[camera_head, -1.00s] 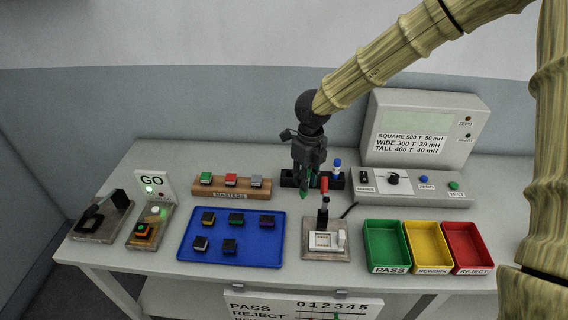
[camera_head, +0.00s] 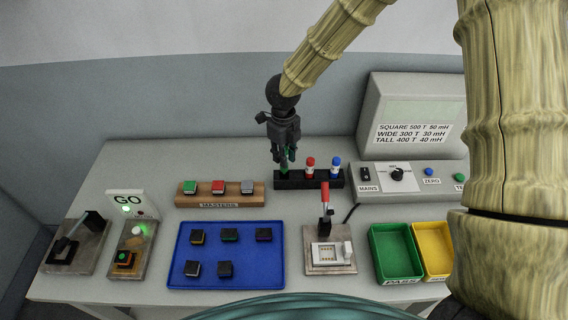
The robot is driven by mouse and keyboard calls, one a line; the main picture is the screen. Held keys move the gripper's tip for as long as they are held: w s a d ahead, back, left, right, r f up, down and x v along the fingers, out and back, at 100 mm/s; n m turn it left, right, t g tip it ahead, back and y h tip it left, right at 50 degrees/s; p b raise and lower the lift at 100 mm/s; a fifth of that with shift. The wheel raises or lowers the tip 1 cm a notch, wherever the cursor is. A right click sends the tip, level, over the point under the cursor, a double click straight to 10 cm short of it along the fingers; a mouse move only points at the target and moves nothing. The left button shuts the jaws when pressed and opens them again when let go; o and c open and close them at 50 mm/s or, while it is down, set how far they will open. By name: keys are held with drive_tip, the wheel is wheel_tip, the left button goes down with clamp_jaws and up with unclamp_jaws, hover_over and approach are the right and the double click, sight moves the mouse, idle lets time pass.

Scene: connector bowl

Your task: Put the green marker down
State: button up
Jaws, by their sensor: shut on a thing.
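My gripper (camera_head: 285,160) points down over the left end of the black marker rack (camera_head: 318,180) at the back of the bench. It is shut on the green marker (camera_head: 284,165), which shows as a small green bit between the fingers. The marker's lower end is at the rack's left end; I cannot tell how deep it sits. A red-capped marker (camera_head: 310,168) and a blue-capped marker (camera_head: 335,168) stand upright in the rack to the right.
The wooden masters block (camera_head: 220,199) is left of the rack. In front are the blue tray (camera_head: 270,276) with dark parts and the red-handled fixture (camera_head: 325,225). The grey meter (camera_head: 415,115) stands right, behind the green bin (camera_head: 396,252). My arm hides the far right.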

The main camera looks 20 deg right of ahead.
drive_tip(key=shift+w+f, duration=0.25)
drive_tip(key=shift+f, duration=0.15)
drive_tip(key=shift+s+f+p, duration=0.1)
drive_tip(key=shift+f+p, duration=0.6)
drive_tip(key=shift+f, duration=1.4)
drive_tip(key=shift+c, duration=0.2)
drive_tip(key=shift+s+d+r, duration=0.1)
drive_tip(key=shift+s, duration=0.05)
drive_tip(key=shift+o, duration=0.2)
drive_tip(key=o, duration=0.8)
drive_tip(key=shift+f, duration=0.2)
drive_tip(key=shift+r, duration=0.1)
wheel_tip(320, 180, up, 12)
drive_tip(key=b, duration=0.4)
drive_tip(key=shift+r, duration=0.1)
